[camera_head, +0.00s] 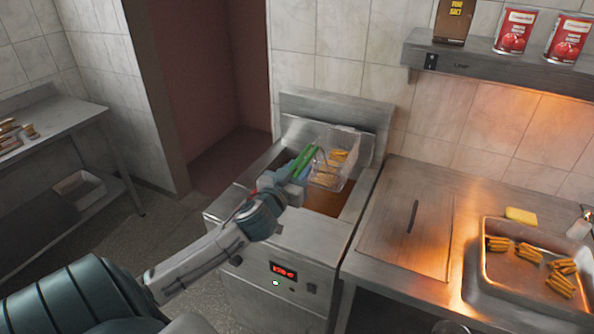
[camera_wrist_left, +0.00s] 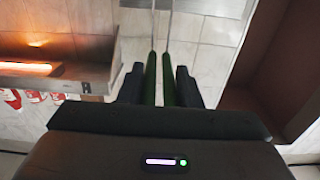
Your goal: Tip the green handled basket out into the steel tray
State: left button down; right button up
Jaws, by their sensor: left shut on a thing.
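The green handled basket (camera_head: 340,165) is a wire mesh basket with fries in it. It is over the fryer (camera_head: 322,205), above the open well of brown oil. My left gripper (camera_head: 294,174) is shut on its green handle (camera_head: 304,161). In the left wrist view the two green handle bars (camera_wrist_left: 160,78) run between the dark fingers of my left gripper (camera_wrist_left: 160,85). The basket itself is out of that view. The steel tray (camera_head: 480,285) sits on the counter at the right, with several bunches of fries lying in it. My right gripper is not in view.
A steel counter (camera_head: 400,215) with a slotted plate lies between fryer and tray. A yellow sponge-like block (camera_head: 521,215) is at the tray's back edge. A shelf (camera_head: 490,62) with cans hangs above. A side table (camera_head: 50,125) stands far left.

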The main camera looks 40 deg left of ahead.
pick_arm(q)
notch_tip(320, 180, up, 5)
jog(key=p, duration=0.4)
jog(key=shift+f, duration=0.1)
jog(key=shift+v, duration=2.45)
jog(key=shift+d, duration=0.1)
